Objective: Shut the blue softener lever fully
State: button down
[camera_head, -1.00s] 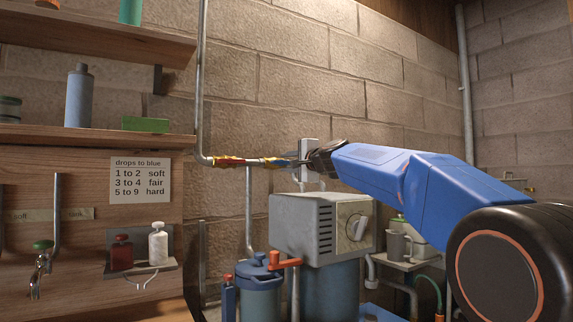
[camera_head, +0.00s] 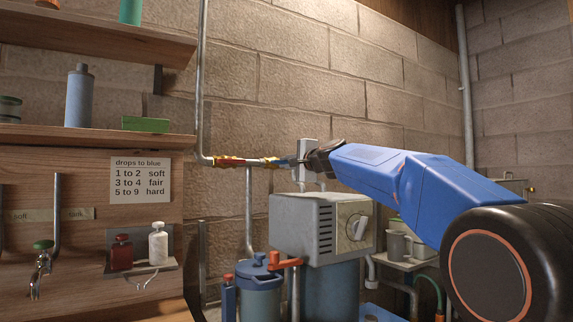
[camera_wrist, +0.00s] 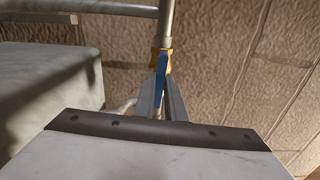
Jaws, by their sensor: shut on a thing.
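The blue softener lever (camera_wrist: 161,72) sits on a brass valve (camera_wrist: 157,54) on the grey pipe in the wrist view. My gripper (camera_wrist: 161,88) is closed around it, one finger on each side of the blue strip. In the head view the blue lever (camera_head: 283,162) shows small on the pipe by the back wall, with my gripper (camera_head: 298,161) at its right. The lever's far end is hidden between the fingers. Its exact angle to the pipe is hard to tell.
Another brass valve with a red part (camera_head: 228,161) is left of the blue lever. A grey box with a dial (camera_head: 304,225) stands below my gripper, above blue tanks. A white wall box (camera_head: 309,150) is behind the gripper. Wooden shelves (camera_head: 95,135) are at left.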

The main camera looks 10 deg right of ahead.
jog(key=m, duration=0.9)
jog(key=shift+f, duration=0.1)
jog(key=m, duration=0.4)
jog(key=shift+m, duration=2.5)
jog(key=c, duration=1.8)
grip_release()
